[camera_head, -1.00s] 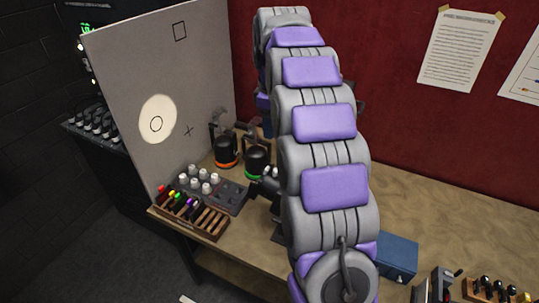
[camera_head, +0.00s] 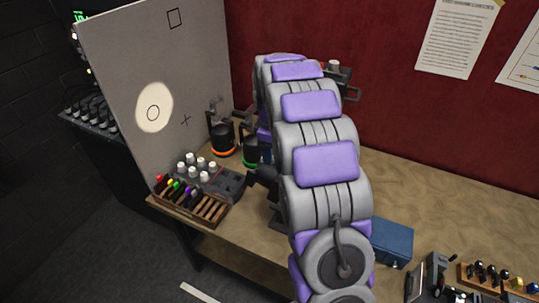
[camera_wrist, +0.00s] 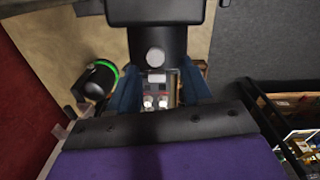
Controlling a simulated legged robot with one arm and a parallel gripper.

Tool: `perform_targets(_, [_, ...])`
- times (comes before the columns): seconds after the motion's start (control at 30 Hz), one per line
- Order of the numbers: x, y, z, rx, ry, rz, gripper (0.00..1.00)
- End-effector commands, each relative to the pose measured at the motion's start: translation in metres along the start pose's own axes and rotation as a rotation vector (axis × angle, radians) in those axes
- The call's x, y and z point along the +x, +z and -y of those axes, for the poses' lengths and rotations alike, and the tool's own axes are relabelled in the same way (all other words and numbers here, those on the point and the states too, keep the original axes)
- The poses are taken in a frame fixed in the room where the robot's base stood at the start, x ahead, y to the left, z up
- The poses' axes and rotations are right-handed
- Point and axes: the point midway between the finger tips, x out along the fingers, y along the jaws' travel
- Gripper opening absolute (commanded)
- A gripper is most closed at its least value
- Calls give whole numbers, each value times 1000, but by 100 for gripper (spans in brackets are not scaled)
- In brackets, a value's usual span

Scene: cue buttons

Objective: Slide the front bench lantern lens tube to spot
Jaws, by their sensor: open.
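In the wrist view a black lantern body with a tube (camera_wrist: 157,42) lies straight ahead, with a pale round knob (camera_wrist: 156,57) on it. I take this to be the front bench lantern, but cannot tell the lens tube from the body. My gripper (camera_wrist: 157,92) is open, its dark blue fingers either side of the lantern's lower part; contact cannot be told. In the head view my arm hides my gripper and most of this lantern. A pale light disc (camera_head: 142,106) falls on the upright grey board (camera_head: 205,70), around a drawn circle.
An orange-ringed lantern (camera_head: 222,139) and a green-ringed one (camera_head: 250,152) stand behind, near the board. A knob panel (camera_head: 226,184) and a wooden pen rack (camera_head: 203,209) sit at the bench's left end. A blue box (camera_head: 392,241) stands right of my arm.

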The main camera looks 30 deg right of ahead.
Motion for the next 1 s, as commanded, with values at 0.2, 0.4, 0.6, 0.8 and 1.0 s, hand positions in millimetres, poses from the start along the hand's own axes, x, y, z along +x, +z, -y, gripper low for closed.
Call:
perform_targets(0.2, [20, 0, -1, 1, 4, -1, 49])
perform_targets(0.4, [24, -3, 2, 0, 6, 1, 49])
perform_targets(0.6, [24, -3, 2, 0, 6, 1, 45])
perform_targets(0.8, [24, -1, 0, 1, 4, -1, 26])
perform_targets(1.0, [24, 0, -1, 1, 4, -1, 7])
